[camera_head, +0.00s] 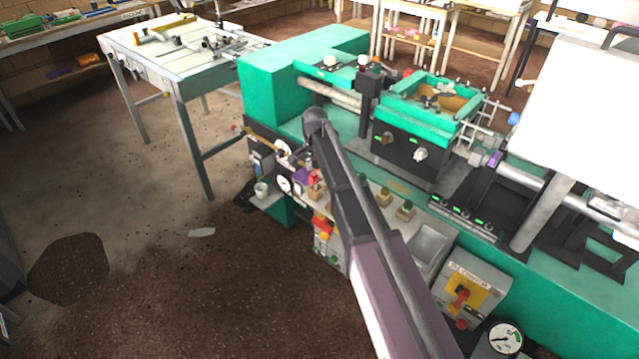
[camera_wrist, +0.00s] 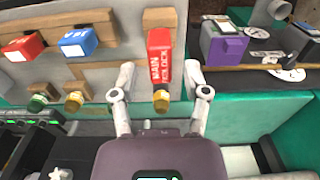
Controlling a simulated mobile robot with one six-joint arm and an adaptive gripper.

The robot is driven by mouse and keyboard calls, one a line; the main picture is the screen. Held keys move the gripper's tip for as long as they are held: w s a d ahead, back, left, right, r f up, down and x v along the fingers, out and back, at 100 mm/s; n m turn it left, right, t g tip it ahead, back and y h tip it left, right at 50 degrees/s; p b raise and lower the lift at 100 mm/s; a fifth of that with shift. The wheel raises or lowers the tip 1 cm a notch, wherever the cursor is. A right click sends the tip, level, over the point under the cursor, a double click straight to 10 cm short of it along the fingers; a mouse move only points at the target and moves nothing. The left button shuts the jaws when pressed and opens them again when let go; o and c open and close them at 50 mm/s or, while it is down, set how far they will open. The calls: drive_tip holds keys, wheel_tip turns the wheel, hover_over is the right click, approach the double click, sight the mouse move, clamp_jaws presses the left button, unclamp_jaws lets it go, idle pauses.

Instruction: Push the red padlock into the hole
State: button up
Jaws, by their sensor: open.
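The red padlock (camera_wrist: 159,58), a red block with white lettering and a brass end, shows in the wrist view in front of a wooden block (camera_wrist: 160,18). My gripper (camera_wrist: 160,78) is open, with one pale finger on each side of the padlock. A gap shows on both sides of it, wider on the right. I cannot tell whether the padlock is seated in a hole; no hole is visible. In the head view a small red piece (camera_head: 315,176) shows beside my dark arm, and my fingers cannot be made out there.
A red tag (camera_wrist: 24,46) and a blue tag (camera_wrist: 76,42) sit on another wooden block to the left. A purple-faced box (camera_wrist: 228,50) stands close on the right. The green machine (camera_head: 300,65) fills the area around my arm.

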drive_tip(key=shift+f+b, duration=0.65)
drive_tip(key=shift+f, duration=0.2)
clamp_jaws()
drive_tip(key=shift+r, duration=0.25)
drive_tip(key=shift+w+r+p, duration=0.1)
drive_tip(key=shift+r+p, duration=2.2)
drive_tip(key=shift+p, duration=0.2)
drive_tip(key=shift+r, duration=0.15)
